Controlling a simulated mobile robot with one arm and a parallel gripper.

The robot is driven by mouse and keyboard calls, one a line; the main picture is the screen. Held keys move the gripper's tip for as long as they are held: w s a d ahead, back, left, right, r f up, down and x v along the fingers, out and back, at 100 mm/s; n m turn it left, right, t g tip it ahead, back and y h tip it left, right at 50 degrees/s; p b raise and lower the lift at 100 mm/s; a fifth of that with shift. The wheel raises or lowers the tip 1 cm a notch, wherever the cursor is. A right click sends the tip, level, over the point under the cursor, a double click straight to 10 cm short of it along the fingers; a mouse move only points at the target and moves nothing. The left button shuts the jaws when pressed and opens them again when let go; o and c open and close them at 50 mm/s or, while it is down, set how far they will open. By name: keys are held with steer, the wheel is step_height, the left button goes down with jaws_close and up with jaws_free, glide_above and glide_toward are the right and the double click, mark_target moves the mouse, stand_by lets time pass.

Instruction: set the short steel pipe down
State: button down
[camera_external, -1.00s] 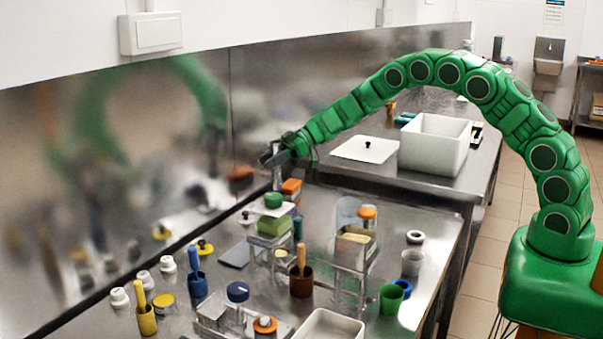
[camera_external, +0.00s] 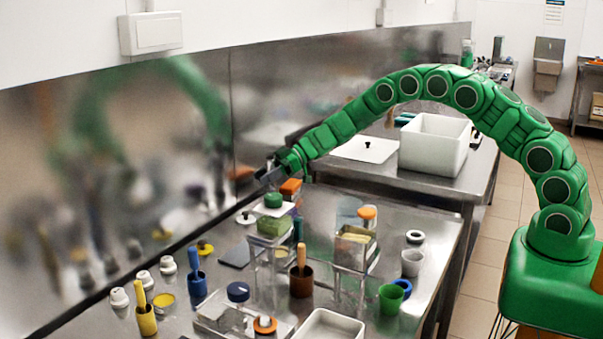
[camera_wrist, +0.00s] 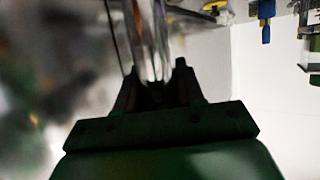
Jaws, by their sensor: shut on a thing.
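My gripper (camera_external: 268,176) is over the far left part of the steel bench, close to the steel wall panel. In the wrist view my gripper (camera_wrist: 155,85) is shut on the short steel pipe (camera_wrist: 150,40), which shows as a shiny tube between the dark fingers. In the external view I cannot clearly make out the pipe at the gripper. Its lower end and its gap to the bench are hidden.
A white bin (camera_external: 435,145) and a flat white lid (camera_external: 366,149) are on the bench behind. Several pots and jars crowd the front.

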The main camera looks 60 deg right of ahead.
steer(key=c, duration=0.7)
jaws_free()
steer(key=shift+f, duration=0.15)
steer(key=v, duration=1.2)
steer(key=shift+r, duration=0.2)
